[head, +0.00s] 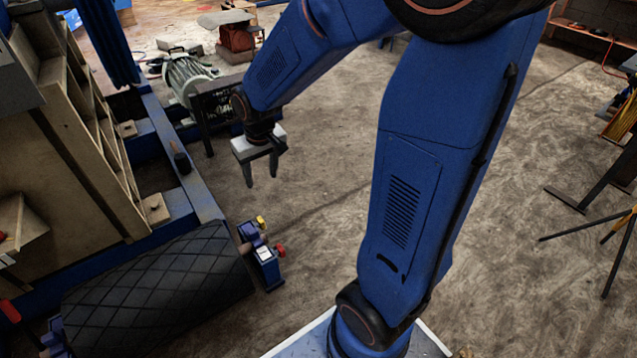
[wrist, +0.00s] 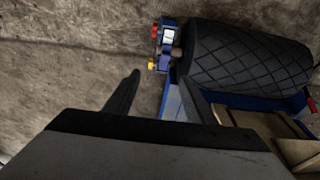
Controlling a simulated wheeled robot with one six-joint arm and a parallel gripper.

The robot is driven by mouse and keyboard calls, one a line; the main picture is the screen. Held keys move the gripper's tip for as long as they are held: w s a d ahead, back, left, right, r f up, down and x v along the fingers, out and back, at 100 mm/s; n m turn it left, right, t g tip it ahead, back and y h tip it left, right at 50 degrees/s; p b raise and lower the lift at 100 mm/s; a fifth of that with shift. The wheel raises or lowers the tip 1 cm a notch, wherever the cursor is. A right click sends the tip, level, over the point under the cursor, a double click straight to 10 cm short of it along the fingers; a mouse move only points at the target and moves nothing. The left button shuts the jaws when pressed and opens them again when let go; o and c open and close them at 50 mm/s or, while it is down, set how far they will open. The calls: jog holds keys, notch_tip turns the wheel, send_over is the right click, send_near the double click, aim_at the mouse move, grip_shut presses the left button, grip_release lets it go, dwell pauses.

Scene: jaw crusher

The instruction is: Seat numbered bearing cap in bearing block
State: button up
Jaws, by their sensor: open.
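A small blue bearing block (head: 268,272) stands at the right end of a dark roller, near the floor. It carries a white label, a purplish upper part, a red knob (head: 280,252) and a yellow knob (head: 261,222). The block also shows in the wrist view (wrist: 168,37), beyond my fingers. I cannot make out a number, or tell which part is the numbered cap. My gripper (head: 262,180) hangs above and behind the block, apart from it, fingers pointing down. It is open and empty; both fingers show in the wrist view (wrist: 159,78).
A tripod-like stand (head: 590,228) is at right. The middle floor is clear.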

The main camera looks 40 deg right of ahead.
jog(key=s+d+r+t, duration=0.1)
jog(key=s+r, duration=0.5)
jog(key=s, duration=0.5)
jog(key=s+d+r+t, duration=0.1)
jog(key=s+d+r, duration=0.1)
jog(key=s+r, duration=0.5)
jog(key=s, duration=0.5)
jog(key=shift+t, duration=0.3)
